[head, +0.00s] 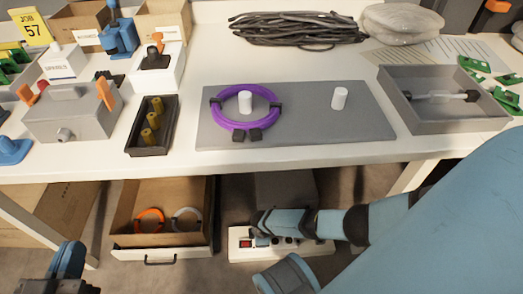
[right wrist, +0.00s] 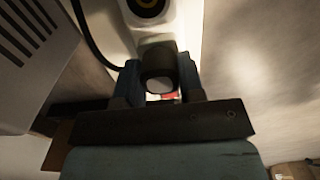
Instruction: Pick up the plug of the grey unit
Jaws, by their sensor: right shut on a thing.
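The grey unit (right wrist: 35,45) is a box with dark vent slots at the left of the right wrist view; in the head view it is a dark box (head: 285,188) under the bench. My right gripper (right wrist: 160,82) is shut on a dark plug (right wrist: 158,62), one finger on each side. The plug is over the white power strip (head: 240,248); I cannot tell whether it is seated in a socket. In the head view my right gripper (head: 262,238) is low over the strip and hides the plug. My left gripper (head: 70,283) is at the bottom left, partly cut off.
A black cable (right wrist: 88,35) runs beside the strip. An open drawer (head: 160,240) with an orange and a grey ring stands left of the strip. The bench's front edge (head: 300,163) is above my right forearm. On the bench is a grey board (head: 300,125) with a purple ring.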

